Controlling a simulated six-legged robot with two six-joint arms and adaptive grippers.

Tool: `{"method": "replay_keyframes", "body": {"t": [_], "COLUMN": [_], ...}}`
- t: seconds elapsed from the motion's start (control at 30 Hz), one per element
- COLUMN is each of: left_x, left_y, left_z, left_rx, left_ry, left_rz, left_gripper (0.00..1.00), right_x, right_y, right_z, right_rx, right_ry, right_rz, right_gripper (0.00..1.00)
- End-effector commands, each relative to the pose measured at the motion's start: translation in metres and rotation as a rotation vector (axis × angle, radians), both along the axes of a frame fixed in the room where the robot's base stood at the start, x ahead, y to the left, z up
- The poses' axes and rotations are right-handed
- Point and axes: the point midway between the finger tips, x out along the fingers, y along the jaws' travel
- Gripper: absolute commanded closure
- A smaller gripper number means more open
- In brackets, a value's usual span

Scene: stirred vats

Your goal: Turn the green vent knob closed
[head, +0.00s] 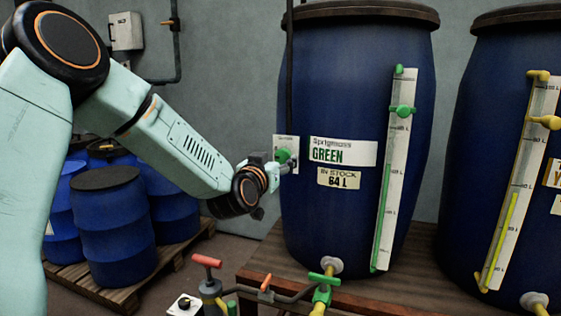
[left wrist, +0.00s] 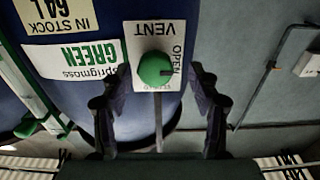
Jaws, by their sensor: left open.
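The green vent knob (head: 282,155) is on a white plate on the left side of the blue vat labelled GREEN (head: 335,215). In the left wrist view the round knob (left wrist: 155,69) sits on the plate with the words VENT and OPEN, seen upside down. A dark mark on the knob points toward OPEN; the lower word is partly hidden and unreadable. My left gripper (head: 287,166) is at the knob and partly covers the plate. In the left wrist view its fingers (left wrist: 151,80) are open, one on each side of the knob, with visible gaps. My right gripper is not in view.
A green-marked level gauge (head: 395,170) runs down the vat's front. Below stand a green valve handle (head: 324,279) and a red T-handle (head: 207,261) on piping. A second vat (head: 480,150) stands right. Blue drums (head: 110,225) sit on a pallet at left.

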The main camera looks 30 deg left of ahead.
Motion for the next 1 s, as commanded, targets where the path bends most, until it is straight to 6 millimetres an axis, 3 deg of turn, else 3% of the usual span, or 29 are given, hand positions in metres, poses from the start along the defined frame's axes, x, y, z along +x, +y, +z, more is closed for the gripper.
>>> {"method": "replay_keyframes", "body": {"t": [0.2,0.53,1.0], "left_x": [0.016,0.019,0.019], "left_y": [0.002,0.001,0.001], "left_z": [0.000,0.000,0.000], "left_rx": [0.001,0.000,0.000], "left_ry": [-0.001,0.000,0.000], "left_rz": [-0.001,-0.001,-0.001], "left_gripper": [0.39,0.39,0.79], "right_x": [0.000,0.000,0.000], "right_y": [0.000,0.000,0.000], "right_z": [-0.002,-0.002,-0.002], "right_rx": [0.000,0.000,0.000], "right_ry": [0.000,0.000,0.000], "right_rz": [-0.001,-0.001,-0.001], "right_gripper": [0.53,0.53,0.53]}}
